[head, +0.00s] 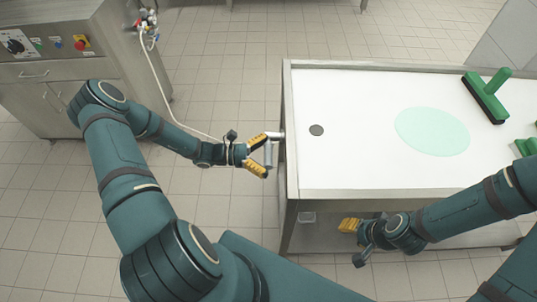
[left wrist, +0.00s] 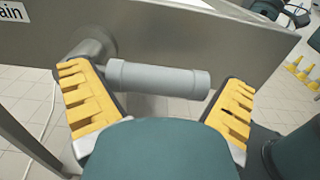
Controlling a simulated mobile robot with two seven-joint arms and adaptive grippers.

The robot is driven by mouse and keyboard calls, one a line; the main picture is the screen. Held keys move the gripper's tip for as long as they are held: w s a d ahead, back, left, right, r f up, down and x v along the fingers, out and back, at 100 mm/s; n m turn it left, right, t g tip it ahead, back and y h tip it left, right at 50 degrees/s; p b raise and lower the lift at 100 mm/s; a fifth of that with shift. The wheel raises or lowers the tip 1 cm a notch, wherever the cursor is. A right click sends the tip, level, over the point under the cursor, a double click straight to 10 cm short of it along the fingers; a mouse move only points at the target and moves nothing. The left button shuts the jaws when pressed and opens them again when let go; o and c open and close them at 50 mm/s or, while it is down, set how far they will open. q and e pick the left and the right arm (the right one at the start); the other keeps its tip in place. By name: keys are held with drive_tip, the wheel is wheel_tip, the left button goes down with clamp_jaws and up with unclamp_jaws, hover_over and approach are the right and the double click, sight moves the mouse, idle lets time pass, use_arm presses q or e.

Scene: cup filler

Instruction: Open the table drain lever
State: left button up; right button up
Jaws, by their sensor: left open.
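The drain lever is a grey cylindrical handle (left wrist: 160,79) on a metal stub at the table's side wall, under a label ending in "ain". It also shows at the table's left edge in the head view (head: 268,153). My left gripper (head: 263,155) is open, with one yellow finger on each side of the handle. In the left wrist view the handle lies crosswise between the fingers, and I cannot tell whether they touch it. My right gripper (head: 354,238) is by the table's front edge, its jaws partly hidden.
The white-topped table (head: 350,95) has a dark round drain (head: 316,130) and a pale green puddle (head: 432,132). A green squeegee (head: 486,95) lies at the back right. A steel machine (head: 62,55) stands at the left. The tiled floor between is clear except for a hose.

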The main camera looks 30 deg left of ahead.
use_arm(q)
drive_tip(key=shift+w+d, duration=0.1)
drive_tip(key=shift+d, duration=0.15)
drive_tip(key=c, duration=1.1)
drive_tip(key=shift+o, duration=0.2)
drive_tip(key=shift+f, duration=0.1)
